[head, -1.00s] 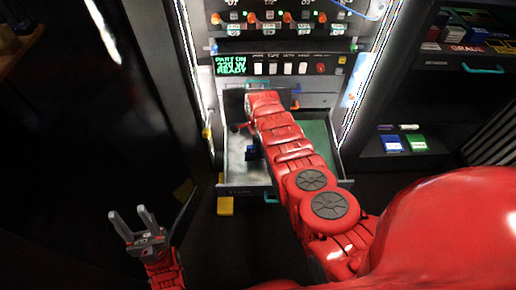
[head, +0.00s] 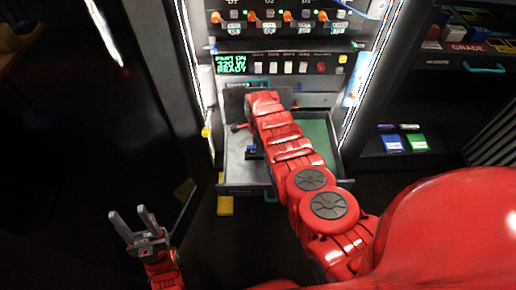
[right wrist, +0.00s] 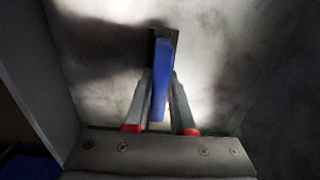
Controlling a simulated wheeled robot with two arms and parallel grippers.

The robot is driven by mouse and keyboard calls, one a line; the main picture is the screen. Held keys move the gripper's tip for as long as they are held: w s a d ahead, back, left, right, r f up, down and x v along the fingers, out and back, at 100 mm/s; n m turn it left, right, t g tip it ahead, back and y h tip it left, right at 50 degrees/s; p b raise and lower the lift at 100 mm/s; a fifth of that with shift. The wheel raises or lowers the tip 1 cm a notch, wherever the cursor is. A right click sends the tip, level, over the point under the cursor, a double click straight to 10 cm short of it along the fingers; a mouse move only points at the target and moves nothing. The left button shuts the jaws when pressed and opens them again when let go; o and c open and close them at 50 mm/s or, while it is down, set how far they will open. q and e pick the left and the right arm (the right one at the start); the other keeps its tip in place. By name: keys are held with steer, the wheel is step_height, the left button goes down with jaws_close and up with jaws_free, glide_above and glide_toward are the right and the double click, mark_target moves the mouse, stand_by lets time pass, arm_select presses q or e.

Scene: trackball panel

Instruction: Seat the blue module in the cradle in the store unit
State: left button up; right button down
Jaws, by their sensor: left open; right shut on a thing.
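The blue module (right wrist: 161,85) is a long slim block between the fingers of my right gripper (right wrist: 160,77), in the right wrist view. The gripper is shut on it. A dark bracket-like part (right wrist: 163,33) shows at the module's far end; I cannot tell whether they touch or whether it is the cradle. In the head view my right arm reaches over the open drawer of the store unit (head: 285,85) and hides most of its gripper. A small blue piece (head: 251,149) shows in the drawer beside the arm. My left gripper (head: 134,218) is open and empty at lower left.
The pulled-out drawer (head: 245,190) has a grey left part and a green right part. Above it are a panel with a lit green display (head: 230,64) and a row of switches. A dark shelf (head: 405,150) stands at right with blue and green boxes.

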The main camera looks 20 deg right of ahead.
steer(key=shift+f+b, duration=0.45)
steer(key=shift+f, duration=0.05)
steer(key=c, duration=0.7)
jaws_free()
steer(key=shift+r, duration=0.1)
step_height(320, 180, up, 7)
steer(key=p, duration=0.5)
step_height(320, 180, up, 10)
steer(key=shift+r+p, duration=0.15)
steer(key=shift+p, duration=0.25)
